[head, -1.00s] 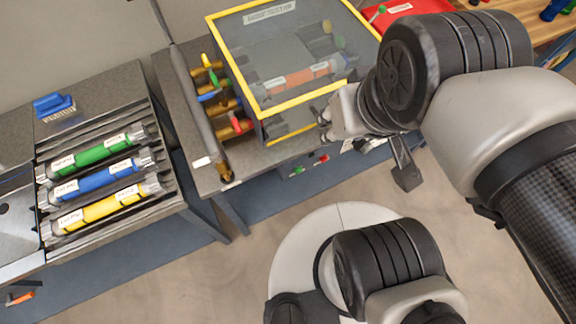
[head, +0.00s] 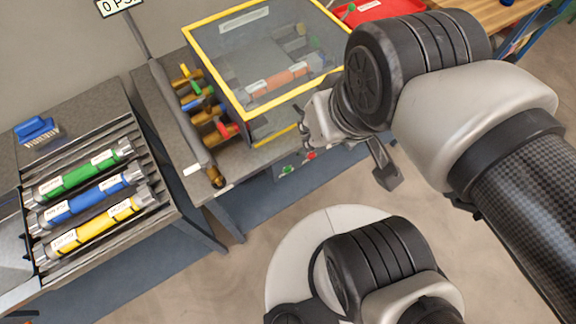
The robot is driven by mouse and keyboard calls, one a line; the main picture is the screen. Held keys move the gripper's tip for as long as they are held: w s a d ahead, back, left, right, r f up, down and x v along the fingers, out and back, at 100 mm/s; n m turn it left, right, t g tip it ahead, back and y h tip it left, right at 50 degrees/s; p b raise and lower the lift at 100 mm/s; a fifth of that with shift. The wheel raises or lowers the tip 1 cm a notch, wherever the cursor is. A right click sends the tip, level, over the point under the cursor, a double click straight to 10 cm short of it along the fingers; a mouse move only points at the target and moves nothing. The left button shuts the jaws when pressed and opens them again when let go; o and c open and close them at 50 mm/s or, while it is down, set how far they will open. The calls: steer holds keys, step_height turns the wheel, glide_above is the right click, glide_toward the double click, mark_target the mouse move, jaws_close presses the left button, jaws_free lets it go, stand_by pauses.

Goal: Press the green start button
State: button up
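The green start button (head: 287,169) is a small green knob on the front face of the bench, below the yellow-framed box. A red button (head: 311,156) sits just to its right. My gripper (head: 303,133) is at the front lower corner of the box, above and close to the two buttons, and not visibly touching the green one. Its fingers are small and partly hidden by my wrist, so I cannot tell whether they are open or shut.
The yellow-framed clear box (head: 262,62) holds an orange cylinder (head: 280,79). Colored valves (head: 203,105) line its left side. A rack (head: 152,208) holds green, blue and yellow cylinders at left. A red tray (head: 385,12) lies behind my arm. Floor in front is clear.

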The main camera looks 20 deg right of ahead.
jaws_close()
stand_by(1.3)
